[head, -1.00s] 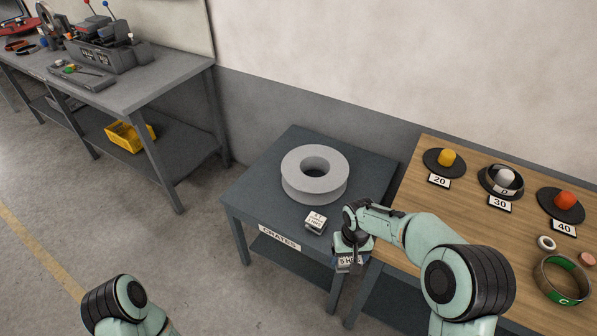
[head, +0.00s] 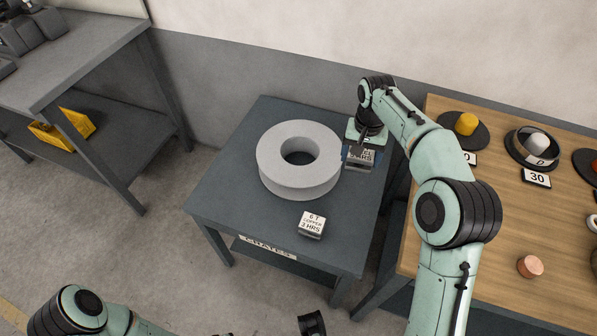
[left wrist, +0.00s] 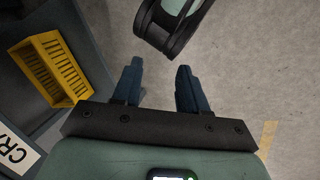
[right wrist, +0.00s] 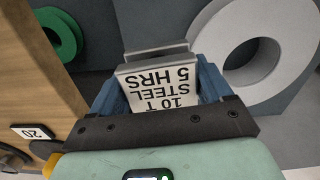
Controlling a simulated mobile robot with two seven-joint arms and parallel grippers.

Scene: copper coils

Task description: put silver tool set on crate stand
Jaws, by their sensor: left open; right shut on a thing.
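The silver tool set, a grey block with a label reading 10 T STEEL 5 HRS (right wrist: 160,90), is between the fingers of my right gripper (right wrist: 160,80). In the head view the block (head: 361,159) is at the right rear part of the crate stand, a dark grey table (head: 225,190) labelled CRATES. I cannot tell whether it touches the top. My right gripper (head: 358,146) is shut on it from above. My left gripper (left wrist: 157,82) is open and empty in the left wrist view, over the floor.
A big grey coil (head: 298,175) lies on the stand, just left of the held block. A small 6 T COPPER block (head: 312,223) sits near the front. A wooden table (head: 490,235) with weights stands at the right. A yellow crate (head: 75,127) is on a shelf at left.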

